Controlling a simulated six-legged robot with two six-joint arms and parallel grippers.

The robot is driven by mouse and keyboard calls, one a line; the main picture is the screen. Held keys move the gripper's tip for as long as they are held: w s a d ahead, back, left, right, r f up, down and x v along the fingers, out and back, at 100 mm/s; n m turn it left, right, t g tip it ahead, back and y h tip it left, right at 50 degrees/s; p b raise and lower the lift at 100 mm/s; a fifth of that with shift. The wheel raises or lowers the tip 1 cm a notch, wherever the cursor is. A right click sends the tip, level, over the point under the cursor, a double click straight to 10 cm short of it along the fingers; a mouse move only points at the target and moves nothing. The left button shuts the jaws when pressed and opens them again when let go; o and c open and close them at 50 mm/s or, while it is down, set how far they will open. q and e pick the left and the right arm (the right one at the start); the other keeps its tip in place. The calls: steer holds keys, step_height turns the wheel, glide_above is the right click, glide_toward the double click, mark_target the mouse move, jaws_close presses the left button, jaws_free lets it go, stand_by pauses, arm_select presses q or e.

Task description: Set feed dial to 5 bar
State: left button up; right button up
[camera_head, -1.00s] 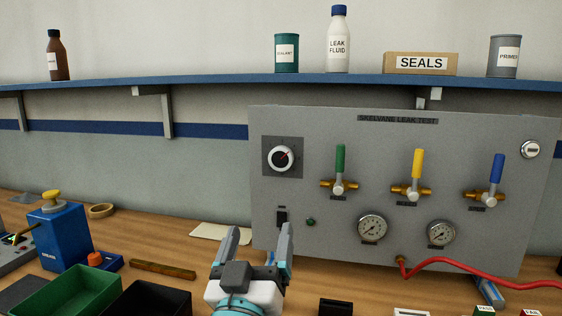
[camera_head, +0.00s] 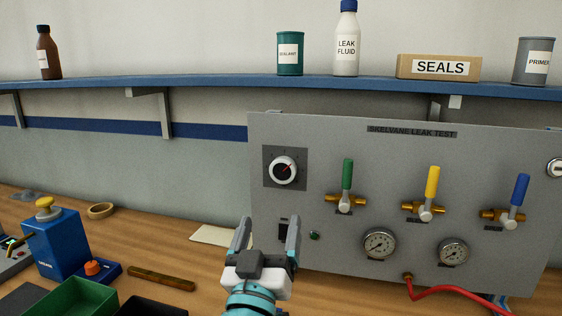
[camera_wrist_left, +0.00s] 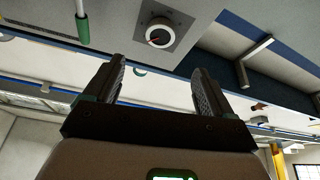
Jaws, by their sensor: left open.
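The feed dial (camera_head: 283,170) is a round knob with a white rim, a dark face and a red pointer mark, on a dark square plate at the upper left of the grey panel (camera_head: 330,135). Its pointer slants to the upper right in the head view; the scale is too small to read. My left gripper (camera_head: 268,236) is open and empty, below the dial and apart from it, in front of the panel's lower left. In the left wrist view the dial (camera_wrist_left: 159,32) shows beyond the gap between my open fingers (camera_wrist_left: 158,85). My right gripper is not in view.
The panel carries green (camera_head: 347,175), yellow (camera_head: 432,182) and blue (camera_head: 519,188) valve handles, two gauges (camera_head: 380,243) and a dark switch (camera_head: 284,229). A red hose (camera_head: 450,291) runs from its lower edge. A blue shelf (camera_head: 220,82) passes above. Bins (camera_head: 75,298) stand at the lower left.

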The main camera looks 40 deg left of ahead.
mark_target(282, 173)
arm_select(q)
steer(key=p+x, duration=0.5)
steer(key=x, duration=0.7)
steer(key=shift+w+a+p, duration=0.15)
steer(key=shift+w+p, duration=0.05)
steer(key=shift+p, duration=0.2)
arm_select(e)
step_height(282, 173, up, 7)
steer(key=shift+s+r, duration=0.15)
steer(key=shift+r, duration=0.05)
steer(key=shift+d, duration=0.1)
arm_select(q)
steer(key=c, duration=1.1)
steer(key=shift+o, duration=0.2)
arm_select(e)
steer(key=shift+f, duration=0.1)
